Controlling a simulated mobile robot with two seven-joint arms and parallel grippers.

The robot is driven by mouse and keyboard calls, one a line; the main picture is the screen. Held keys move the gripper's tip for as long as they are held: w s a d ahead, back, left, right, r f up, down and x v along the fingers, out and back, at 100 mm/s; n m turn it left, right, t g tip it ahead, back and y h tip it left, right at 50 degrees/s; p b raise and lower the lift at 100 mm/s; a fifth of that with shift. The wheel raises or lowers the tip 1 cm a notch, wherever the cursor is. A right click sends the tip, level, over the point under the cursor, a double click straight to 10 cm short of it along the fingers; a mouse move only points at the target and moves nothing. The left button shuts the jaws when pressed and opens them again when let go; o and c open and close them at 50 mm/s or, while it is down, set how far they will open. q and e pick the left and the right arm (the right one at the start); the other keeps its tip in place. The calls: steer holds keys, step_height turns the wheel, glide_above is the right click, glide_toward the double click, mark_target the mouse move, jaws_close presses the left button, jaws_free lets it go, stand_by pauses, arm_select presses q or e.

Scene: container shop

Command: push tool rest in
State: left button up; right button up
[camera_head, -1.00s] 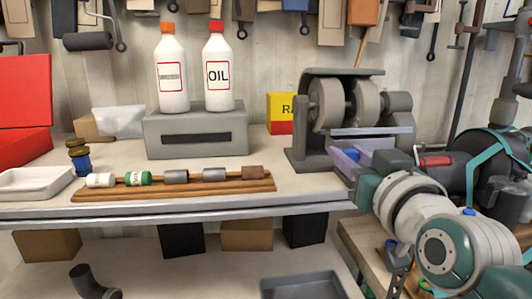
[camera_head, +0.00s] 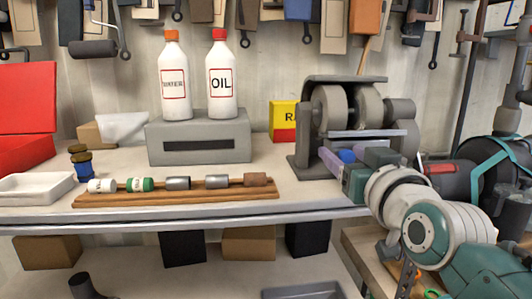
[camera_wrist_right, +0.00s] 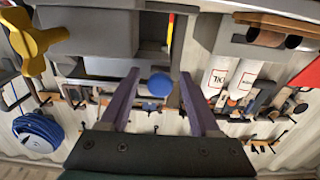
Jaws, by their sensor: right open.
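The bench grinder (camera_head: 345,115) stands at the right end of the bench, with two grey wheels. The tool rest appears to be the flat grey bar (camera_head: 368,133) across the front of the wheels. Below it is a round blue knob (camera_head: 347,156), also seen in the right wrist view (camera_wrist_right: 159,84). My right gripper (camera_head: 336,160) is open in front of the grinder, under the bar. In the wrist view its purple fingers (camera_wrist_right: 160,76) stand on either side of the knob, with gaps; contact cannot be told. My left gripper is not in view.
A yellow and red box (camera_head: 284,120) stands left of the grinder. Two bottles (camera_head: 198,80) stand on a grey block (camera_head: 200,152). A wooden rack (camera_head: 175,198) with several small cylinders lies in front. A red-handled tool (camera_head: 440,168) is near my right arm.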

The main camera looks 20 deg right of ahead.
steer(key=shift+s, duration=0.1)
steer(key=b+v, duration=0.1)
steer(key=v, duration=0.8)
steer(key=shift+s, duration=0.4)
steer(key=shift+a, duration=0.1)
